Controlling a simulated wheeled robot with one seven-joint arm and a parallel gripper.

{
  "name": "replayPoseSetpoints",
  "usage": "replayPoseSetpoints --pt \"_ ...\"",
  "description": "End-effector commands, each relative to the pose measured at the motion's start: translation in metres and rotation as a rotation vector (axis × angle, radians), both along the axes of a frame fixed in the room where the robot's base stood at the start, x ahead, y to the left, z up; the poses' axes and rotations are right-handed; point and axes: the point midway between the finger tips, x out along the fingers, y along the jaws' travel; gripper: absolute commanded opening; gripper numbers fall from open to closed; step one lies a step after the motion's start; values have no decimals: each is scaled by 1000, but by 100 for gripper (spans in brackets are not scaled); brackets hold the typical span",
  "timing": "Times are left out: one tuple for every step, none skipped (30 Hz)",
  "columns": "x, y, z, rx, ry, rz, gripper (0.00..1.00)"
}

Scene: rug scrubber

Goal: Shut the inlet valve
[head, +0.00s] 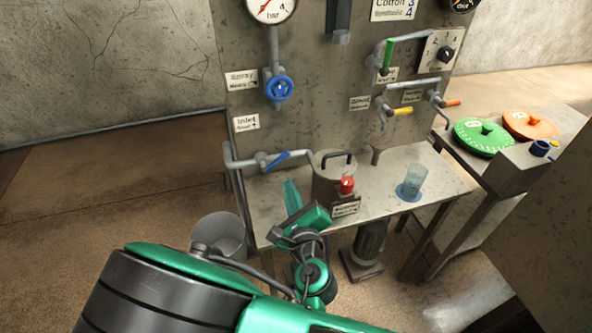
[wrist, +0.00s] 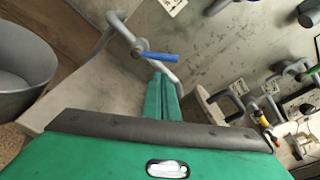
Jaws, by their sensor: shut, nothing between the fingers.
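A blue lever (head: 277,160) sits on a grey pipe low on the left of the panel. A small label (head: 246,122) above it seems to begin with "Inlet"; the rest is too small to read. In the head view the lever points right and slightly up, close to the pipe's line. In the wrist view the blue lever (wrist: 158,57) sticks out to the right from its pivot. My gripper (head: 291,190) is shut and empty, in front of and below the lever. In the wrist view my gripper's fingertips (wrist: 160,78) are just below the lever; contact cannot be told.
A blue handwheel (head: 279,88) is above. A grey bucket (head: 220,235) is at left. Green (head: 387,55) and yellow (head: 402,111) levers are up right.

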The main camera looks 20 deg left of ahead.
Motion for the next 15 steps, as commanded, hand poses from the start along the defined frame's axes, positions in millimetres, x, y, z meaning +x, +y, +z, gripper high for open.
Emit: replayPoseSetpoints --pt "7 -1 0 2 1 -7 0" --pt "12 -1 -1 3 0 -11 0" --pt "19 0 -1 3 -1 -14 0" --pt "24 1 -1 4 -2 -16 0" --pt "30 2 -2 5 -1 -19 0" --pt "36 4 -3 4 -1 -20 0" --pt "41 6 -3 5 0 -22 0" --pt "47 7 -4 5 0 -23 0" --pt "53 10 -4 4 -1 -24 0" --pt "58 12 -5 4 -1 -24 0" --pt "62 13 -6 5 0 -24 0" --pt "68 16 -6 5 -2 -24 0" --pt "72 17 -6 5 -2 -24 0" --pt "75 19 -7 4 -1 -25 0" --pt "80 21 -8 4 -1 -25 0"
